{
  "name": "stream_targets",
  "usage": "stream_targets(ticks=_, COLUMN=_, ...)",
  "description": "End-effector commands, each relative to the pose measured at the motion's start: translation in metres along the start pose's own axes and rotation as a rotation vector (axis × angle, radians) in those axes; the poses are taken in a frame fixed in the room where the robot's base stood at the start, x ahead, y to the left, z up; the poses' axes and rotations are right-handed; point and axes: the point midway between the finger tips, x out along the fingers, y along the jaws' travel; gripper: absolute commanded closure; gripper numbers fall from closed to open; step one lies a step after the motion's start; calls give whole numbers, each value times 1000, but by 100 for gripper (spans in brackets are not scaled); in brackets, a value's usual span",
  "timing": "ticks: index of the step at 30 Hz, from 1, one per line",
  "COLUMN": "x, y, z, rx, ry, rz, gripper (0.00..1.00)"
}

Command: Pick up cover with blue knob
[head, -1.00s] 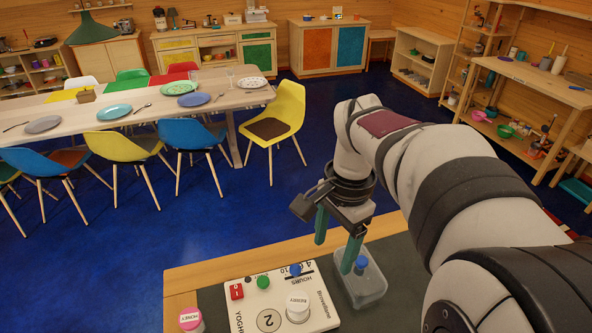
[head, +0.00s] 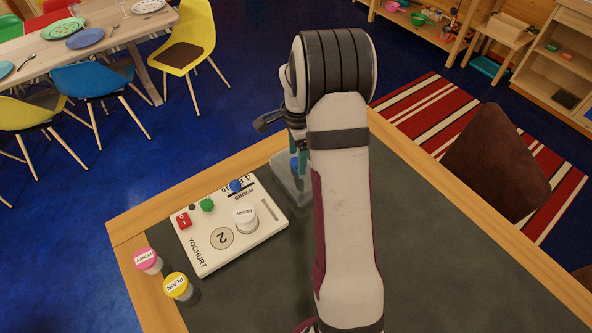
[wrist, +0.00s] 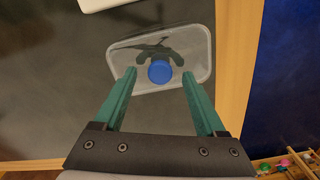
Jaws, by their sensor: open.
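The clear cover (wrist: 196,45) lies on the dark table mat, a rounded rectangle with a round blue knob (wrist: 159,71) on it. In the head view the cover (head: 291,188) stands just right of the yoghurt maker, partly hidden by my arm. My gripper (wrist: 158,73) is open, its two green fingers pointing down at the cover. In the wrist view the knob appears between the fingertips, with a gap on each side. I cannot tell how far the fingertips are above the cover.
The table's wooden edge (head: 190,187) runs behind the cover. The mat (head: 440,270) is clear to the right of my arm.

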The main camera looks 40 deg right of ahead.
Motion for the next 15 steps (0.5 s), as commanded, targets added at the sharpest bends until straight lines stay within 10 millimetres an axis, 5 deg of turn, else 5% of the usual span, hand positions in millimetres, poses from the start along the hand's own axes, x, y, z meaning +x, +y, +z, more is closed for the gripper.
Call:
stream_targets(ticks=8, x=7, y=0, z=0, rx=1, ry=0, rz=-2, gripper=27)
stream_targets(ticks=15, x=7, y=0, z=0, rx=0, ry=0, rz=-2, gripper=70)
